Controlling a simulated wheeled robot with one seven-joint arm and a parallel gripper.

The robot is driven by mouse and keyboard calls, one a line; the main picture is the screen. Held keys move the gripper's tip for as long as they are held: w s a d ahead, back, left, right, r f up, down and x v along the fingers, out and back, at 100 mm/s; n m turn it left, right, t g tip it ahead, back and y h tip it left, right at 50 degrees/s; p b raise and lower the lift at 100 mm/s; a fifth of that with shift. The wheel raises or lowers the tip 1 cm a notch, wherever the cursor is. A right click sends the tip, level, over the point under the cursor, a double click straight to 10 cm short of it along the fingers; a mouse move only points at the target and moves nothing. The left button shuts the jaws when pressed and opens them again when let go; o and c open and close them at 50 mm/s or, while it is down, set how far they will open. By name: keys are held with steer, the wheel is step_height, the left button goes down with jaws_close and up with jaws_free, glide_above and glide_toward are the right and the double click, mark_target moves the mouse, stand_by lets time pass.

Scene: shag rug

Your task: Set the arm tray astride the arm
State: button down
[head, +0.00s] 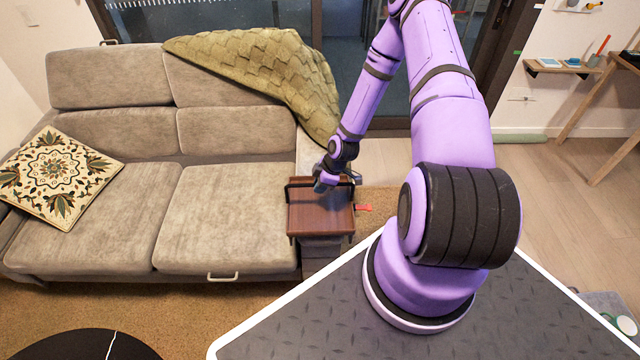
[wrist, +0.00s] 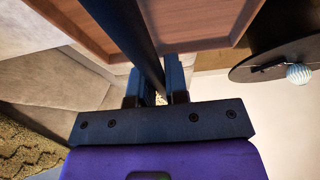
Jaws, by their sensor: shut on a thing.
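The arm tray (head: 320,215) is a reddish-brown wooden tray with dark bar handles. In the head view it is over the sofa's right arm (head: 321,250), whose front shows below it. I cannot tell whether the tray rests on the arm or hangs just above it. My gripper (head: 325,182) is shut on the dark handle bar at the tray's far side. In the wrist view the bar runs between my fingers (wrist: 156,92), with the tray's wooden floor and rim (wrist: 185,22) beyond.
A grey sofa (head: 225,215) with a patterned cushion (head: 60,178) stands to the left. A green knitted throw (head: 265,65) hangs over its back near the arm. A red piece (head: 363,207) shows right of the tray. A round black table (head: 80,345) is at bottom left.

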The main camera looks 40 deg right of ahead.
steer(key=shift+f, duration=0.1)
steer(key=c, duration=1.1)
jaws_free()
steer(key=shift+o, duration=0.2)
steer(key=v, duration=1.1)
